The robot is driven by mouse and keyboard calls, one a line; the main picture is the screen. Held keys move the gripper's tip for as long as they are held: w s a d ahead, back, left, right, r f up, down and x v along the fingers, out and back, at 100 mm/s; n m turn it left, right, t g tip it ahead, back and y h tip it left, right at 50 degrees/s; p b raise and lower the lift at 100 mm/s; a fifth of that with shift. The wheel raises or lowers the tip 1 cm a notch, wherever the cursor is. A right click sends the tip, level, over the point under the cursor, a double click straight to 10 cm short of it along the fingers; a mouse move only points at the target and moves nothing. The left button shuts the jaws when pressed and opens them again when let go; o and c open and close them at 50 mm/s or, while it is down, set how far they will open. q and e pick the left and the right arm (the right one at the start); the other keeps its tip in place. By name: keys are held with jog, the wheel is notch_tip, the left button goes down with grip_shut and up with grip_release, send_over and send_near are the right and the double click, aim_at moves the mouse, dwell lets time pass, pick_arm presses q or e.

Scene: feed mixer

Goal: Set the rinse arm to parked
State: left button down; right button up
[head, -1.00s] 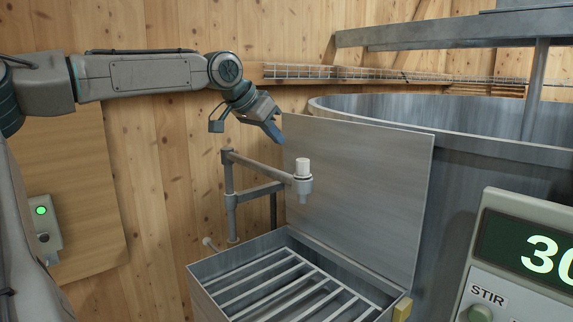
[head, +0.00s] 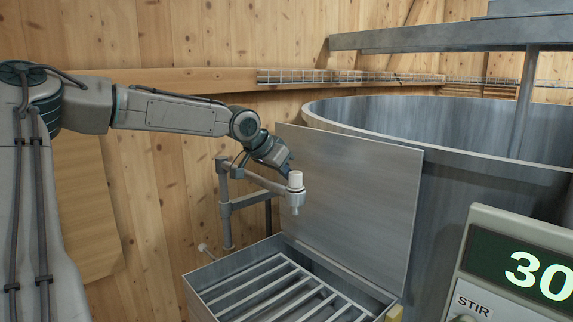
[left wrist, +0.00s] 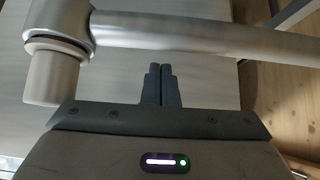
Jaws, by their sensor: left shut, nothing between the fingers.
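The rinse arm (head: 262,184) is a grey metal tube on an upright post, reaching right over the slatted box. Its white-topped nozzle (head: 296,190) hangs at its end. My left gripper (head: 286,163) is just behind and above the tube, close to the nozzle. In the left wrist view the gripper (left wrist: 162,70) is shut and empty, its fingertips close to the tube (left wrist: 205,35); I cannot tell whether they touch it. The nozzle end (left wrist: 55,65) shows at the left there. My right gripper is in neither view.
An open metal box (head: 225,278) with slats stands below the rinse arm, its raised lid (head: 365,190) behind. A large steel vat (head: 470,190) is at right. A control panel (head: 500,270) reading 30 stands at front right. A wooden wall is behind.

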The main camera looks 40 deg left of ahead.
pick_arm(q)
jog(key=shift+s+a+f, duration=0.1)
jog(key=shift+s+a, duration=0.05)
jog(key=shift+s, duration=0.6)
jog(key=shift+s+a, duration=0.15)
jog(key=shift+s, duration=0.55)
jog(key=shift+f, duration=0.1)
jog(key=shift+d, duration=0.15)
